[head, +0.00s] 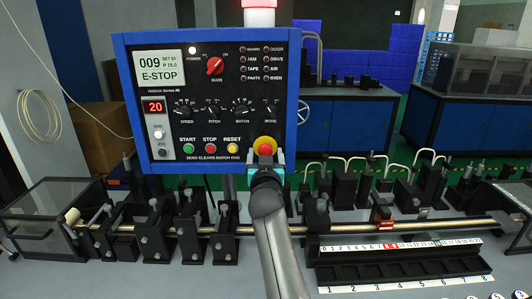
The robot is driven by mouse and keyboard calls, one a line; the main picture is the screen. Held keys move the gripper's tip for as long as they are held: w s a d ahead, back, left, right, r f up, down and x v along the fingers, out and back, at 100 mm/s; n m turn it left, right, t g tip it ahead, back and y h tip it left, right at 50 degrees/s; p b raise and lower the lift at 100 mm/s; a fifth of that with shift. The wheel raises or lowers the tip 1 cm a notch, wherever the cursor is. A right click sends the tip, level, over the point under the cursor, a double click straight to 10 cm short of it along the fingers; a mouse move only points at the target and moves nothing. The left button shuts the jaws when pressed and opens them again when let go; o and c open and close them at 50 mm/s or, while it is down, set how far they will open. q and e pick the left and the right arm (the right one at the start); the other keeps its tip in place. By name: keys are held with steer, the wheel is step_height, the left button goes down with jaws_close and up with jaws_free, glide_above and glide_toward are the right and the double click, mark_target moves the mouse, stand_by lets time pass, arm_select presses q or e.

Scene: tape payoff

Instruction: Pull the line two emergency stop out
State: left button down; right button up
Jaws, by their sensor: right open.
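A red emergency stop button (266,145) on a yellow base sits at the lower right of a black control panel (215,128) with a blue frame. The panel's display (160,67) reads "009" and "E-STOP". My right gripper (265,160) is directly below and in front of the button, with its jaws open. Its fingertips overlap the button's lower part in the picture. I cannot tell whether they touch it. My left gripper is not in view.
Green START (188,148), red STOP (210,148) and yellow RESET (232,148) buttons sit left of the emergency stop. Below the panel, a long rod (450,225) runs through black fixtures. A numbered black tray (400,265) lies at the lower right.

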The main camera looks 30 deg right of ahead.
steer(key=shift+s+a, duration=0.1)
steer(key=shift+c, duration=0.4)
jaws_close()
steer(key=shift+r, duration=0.1)
stand_by(0.8)
